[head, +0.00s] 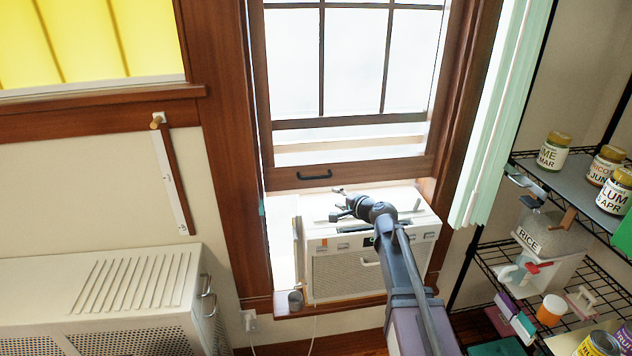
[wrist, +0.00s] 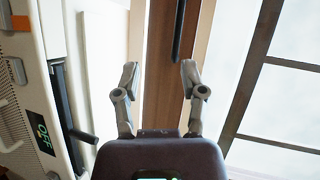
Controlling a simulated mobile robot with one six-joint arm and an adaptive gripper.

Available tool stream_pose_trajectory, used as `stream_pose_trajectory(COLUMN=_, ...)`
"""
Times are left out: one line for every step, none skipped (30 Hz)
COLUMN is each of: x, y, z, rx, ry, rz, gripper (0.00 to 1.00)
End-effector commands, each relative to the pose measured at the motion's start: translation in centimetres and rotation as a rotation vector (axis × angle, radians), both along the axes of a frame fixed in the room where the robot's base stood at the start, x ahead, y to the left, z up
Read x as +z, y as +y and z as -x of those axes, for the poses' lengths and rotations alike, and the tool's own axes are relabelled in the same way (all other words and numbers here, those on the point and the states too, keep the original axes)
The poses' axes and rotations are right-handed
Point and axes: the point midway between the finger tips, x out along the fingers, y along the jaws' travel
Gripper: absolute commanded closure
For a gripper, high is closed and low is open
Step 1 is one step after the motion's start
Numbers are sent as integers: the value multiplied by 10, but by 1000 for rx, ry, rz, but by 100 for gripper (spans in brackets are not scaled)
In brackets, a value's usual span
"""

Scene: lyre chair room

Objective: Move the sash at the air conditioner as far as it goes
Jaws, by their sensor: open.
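The wooden window sash (head: 350,172) stands above the air conditioner, with its bottom rail crossing behind the unit's top. A dark bar handle (head: 314,176) is fixed on this rail; it also shows in the wrist view (wrist: 179,42), beyond my fingertips and nearer the right finger. The white air conditioner (head: 345,275) sits in the lower window opening; its side with an OFF display (wrist: 40,132) shows at the left of the wrist view. My gripper (head: 338,203) is open and empty over the air conditioner's top, below and right of the handle. In the wrist view its fingers (wrist: 160,78) are spread apart, with no visible contact with the handle.
A pale green curtain (head: 502,115) hangs right of the window. Wire shelves (head: 500,262) with jars and boxes stand at the right. A white cabinet (head: 110,290) stands at the lower left. A small grey cup (head: 295,300) sits on the sill.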

Motion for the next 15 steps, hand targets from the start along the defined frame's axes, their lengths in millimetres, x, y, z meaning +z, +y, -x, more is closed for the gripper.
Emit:
stream_pose_trajectory(x=3, y=1, z=-10, rx=-24, ry=-3, rz=-42, gripper=46)
stream_pose_trajectory(x=5, y=1, z=-13, rx=-37, ry=-4, rz=-65, gripper=46)
stream_pose_trajectory(x=8, y=0, z=-17, rx=-53, ry=-5, rz=-91, gripper=46)
stream_pose_trajectory(x=10, y=0, z=-19, rx=-61, ry=-5, rz=-107, gripper=46)
stream_pose_trajectory(x=11, y=0, z=-21, rx=-69, ry=-6, rz=-121, gripper=46)
stream_pose_trajectory(x=12, y=0, z=-22, rx=-77, ry=-6, rz=-132, gripper=46)
stream_pose_trajectory(x=13, y=0, z=-23, rx=-80, ry=-7, rz=-138, gripper=46)
stream_pose_trajectory(x=13, y=-1, z=-23, rx=-82, ry=-7, rz=-142, gripper=46)
stream_pose_trajectory(x=14, y=-1, z=-23, rx=-84, ry=-7, rz=-146, gripper=46)
stream_pose_trajectory(x=14, y=-1, z=-23, rx=-84, ry=-7, rz=-146, gripper=46)
stream_pose_trajectory(x=14, y=-1, z=-23, rx=-84, ry=-7, rz=-146, gripper=46)
stream_pose_trajectory(x=14, y=-1, z=-23, rx=-84, ry=-7, rz=-144, gripper=46)
stream_pose_trajectory(x=14, y=-1, z=-23, rx=-84, ry=-7, rz=-144, gripper=46)
stream_pose_trajectory(x=14, y=-1, z=-23, rx=-84, ry=-7, rz=-144, gripper=46)
stream_pose_trajectory(x=14, y=-1, z=-23, rx=-84, ry=-7, rz=-144, gripper=46)
